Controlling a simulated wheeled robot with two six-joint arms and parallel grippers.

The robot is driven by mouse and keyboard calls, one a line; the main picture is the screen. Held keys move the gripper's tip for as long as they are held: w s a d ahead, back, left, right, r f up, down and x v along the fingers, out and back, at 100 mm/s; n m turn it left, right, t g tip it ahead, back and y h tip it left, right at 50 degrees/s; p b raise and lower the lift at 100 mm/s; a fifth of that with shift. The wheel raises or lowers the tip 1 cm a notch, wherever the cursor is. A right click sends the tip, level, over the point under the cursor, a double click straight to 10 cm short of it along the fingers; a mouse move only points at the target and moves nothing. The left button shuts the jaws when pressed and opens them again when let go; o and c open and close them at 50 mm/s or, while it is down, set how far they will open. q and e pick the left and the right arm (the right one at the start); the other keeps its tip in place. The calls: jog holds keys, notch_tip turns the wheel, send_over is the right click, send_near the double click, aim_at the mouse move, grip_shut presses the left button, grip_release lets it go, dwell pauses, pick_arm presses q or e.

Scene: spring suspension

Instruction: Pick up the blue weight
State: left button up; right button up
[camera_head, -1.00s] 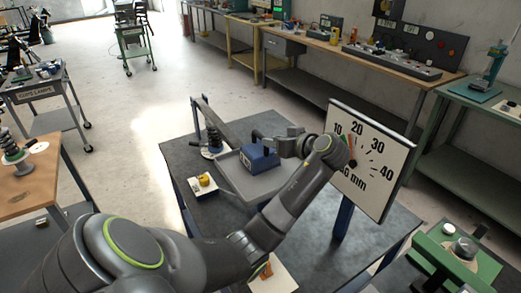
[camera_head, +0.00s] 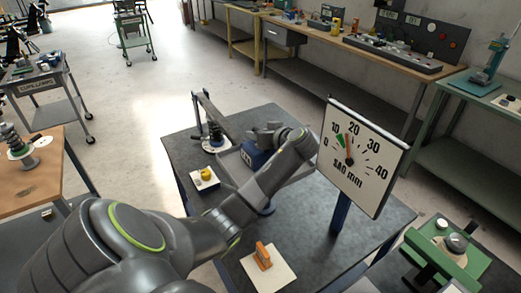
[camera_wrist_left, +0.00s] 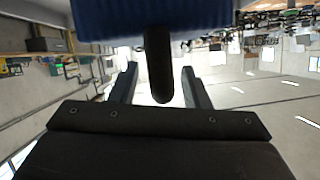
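The blue weight (camera_head: 252,155) sits at the grey tray (camera_head: 229,164) on the dark table, partly hidden by my left arm. My left gripper (camera_head: 265,137) is at the top of the blue weight. In the left wrist view the weight's blue body (camera_wrist_left: 150,22) fills the top. Its black handle (camera_wrist_left: 158,68) lies between the two fingers of my left gripper (camera_wrist_left: 160,72), with a visible gap on each side. The fingers look open. My right gripper is out of view.
A yellow weight (camera_head: 206,174) and an orange weight (camera_head: 263,256) stand on white pads on the same table. A dial board (camera_head: 365,160) stands close to the right of my left arm. A black coil spring (camera_head: 215,134) stands behind the tray.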

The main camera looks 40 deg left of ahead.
pick_arm(q)
grip_shut()
dwell(1.2)
jog(key=shift+w+r, duration=0.1)
jog(key=shift+r, duration=0.25)
jog(key=shift+a+f, duration=0.1)
jog(key=shift+a, duration=0.05)
